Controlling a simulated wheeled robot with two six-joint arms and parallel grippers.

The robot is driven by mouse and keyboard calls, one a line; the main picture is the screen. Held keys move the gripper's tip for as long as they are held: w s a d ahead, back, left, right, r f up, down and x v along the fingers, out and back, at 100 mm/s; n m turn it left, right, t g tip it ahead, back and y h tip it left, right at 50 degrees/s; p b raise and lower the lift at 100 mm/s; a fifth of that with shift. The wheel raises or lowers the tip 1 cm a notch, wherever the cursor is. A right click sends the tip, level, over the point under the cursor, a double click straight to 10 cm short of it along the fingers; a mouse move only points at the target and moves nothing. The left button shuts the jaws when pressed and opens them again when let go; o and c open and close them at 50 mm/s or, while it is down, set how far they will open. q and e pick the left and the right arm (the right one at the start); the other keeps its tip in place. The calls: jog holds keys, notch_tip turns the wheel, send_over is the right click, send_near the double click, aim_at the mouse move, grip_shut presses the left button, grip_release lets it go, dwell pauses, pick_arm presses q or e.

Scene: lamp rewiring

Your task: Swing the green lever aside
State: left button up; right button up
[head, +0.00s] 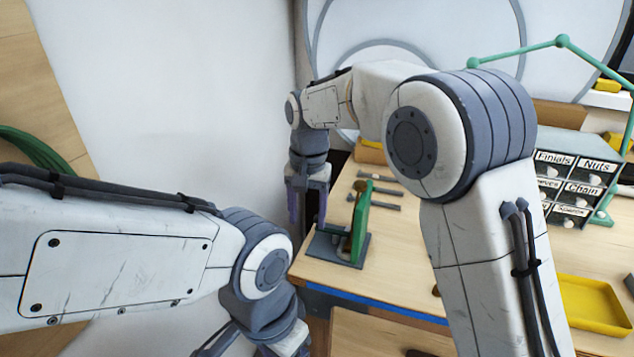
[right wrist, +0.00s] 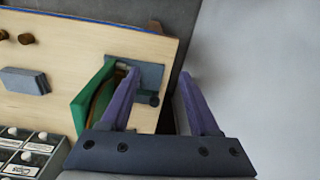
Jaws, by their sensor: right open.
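The green lever (head: 361,222) stands upright on a dark grey base plate (head: 325,246) near the table's left edge. My right gripper (head: 307,215) is open, pointing down just left of the lever. In the right wrist view, the green lever (right wrist: 92,104) is left of the purple fingers (right wrist: 157,74). The left finger overlaps the base plate (right wrist: 149,73) close to the lever; I cannot tell whether it touches. The right finger is past the table edge. My left gripper (head: 245,346) is low in the head view, mostly cut off by the frame.
Several grey bars (head: 378,189) lie behind the lever. A labelled drawer cabinet (head: 575,180), a yellow tray (head: 594,304) and a green jointed lamp arm (head: 515,53) are at the right. A white wall is at the left. My right arm hides part of the table.

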jog(key=w+d+r+m+p, duration=0.2)
jog(key=w+m+p, duration=0.25)
jog(key=w, duration=0.55)
pick_arm(q)
notch_tip(320, 180, up, 10)
jog(key=p, duration=0.3)
pick_arm(e)
jog(key=f, duration=1)
jog(key=shift+w+f, duration=0.2)
jog(key=shift+f, duration=0.05)
grip_shut()
